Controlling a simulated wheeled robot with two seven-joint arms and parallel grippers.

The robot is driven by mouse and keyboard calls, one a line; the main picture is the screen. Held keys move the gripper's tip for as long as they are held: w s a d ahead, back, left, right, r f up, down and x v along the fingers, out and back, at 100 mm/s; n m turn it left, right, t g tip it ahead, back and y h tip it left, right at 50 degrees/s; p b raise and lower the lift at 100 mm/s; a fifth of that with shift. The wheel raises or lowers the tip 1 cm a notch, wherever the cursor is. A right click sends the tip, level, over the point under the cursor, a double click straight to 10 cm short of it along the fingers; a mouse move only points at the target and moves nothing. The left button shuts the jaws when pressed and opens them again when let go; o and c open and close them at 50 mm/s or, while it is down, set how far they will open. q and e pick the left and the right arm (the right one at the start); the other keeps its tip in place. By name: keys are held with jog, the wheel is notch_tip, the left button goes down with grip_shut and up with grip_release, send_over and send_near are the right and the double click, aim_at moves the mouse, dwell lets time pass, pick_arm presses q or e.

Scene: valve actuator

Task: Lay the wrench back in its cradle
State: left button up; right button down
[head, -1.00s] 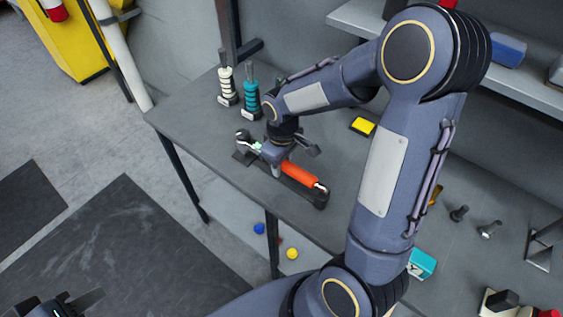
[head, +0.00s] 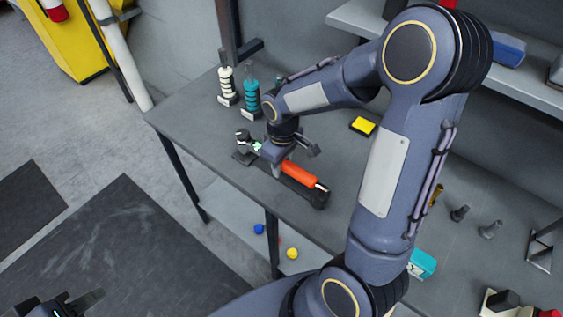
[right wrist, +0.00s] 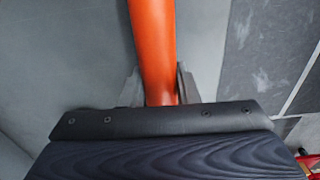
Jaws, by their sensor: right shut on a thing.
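The wrench has an orange handle (head: 301,174) and a metal head (head: 244,136). It lies lengthwise over its dark cradle (head: 243,158) near the table's front left edge. I cannot tell whether it rests fully in the cradle or sits slightly above it. My right gripper (head: 273,167) is shut on the wrench around its middle, coming from above. In the right wrist view the orange handle (right wrist: 153,45) runs between the two fingers (right wrist: 160,88). My left gripper (head: 80,302) is at the bottom left, partly cut off and away from the table.
A cream ringed post (head: 227,86) and a teal ringed post (head: 251,95) stand behind the wrench. A yellow block (head: 362,126) lies to the right. Bolts (head: 459,213) and a teal box (head: 422,263) are further right. My right arm hides part of the table.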

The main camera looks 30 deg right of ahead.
jog(key=shift+f+b, duration=1.05)
jog(key=shift+f, duration=0.1)
jog(key=c, duration=1)
grip_release()
jog(key=shift+c, duration=0.2)
notch_tip(320, 180, up, 7)
jog(key=shift+f, duration=0.1)
jog(key=shift+r, duration=0.55)
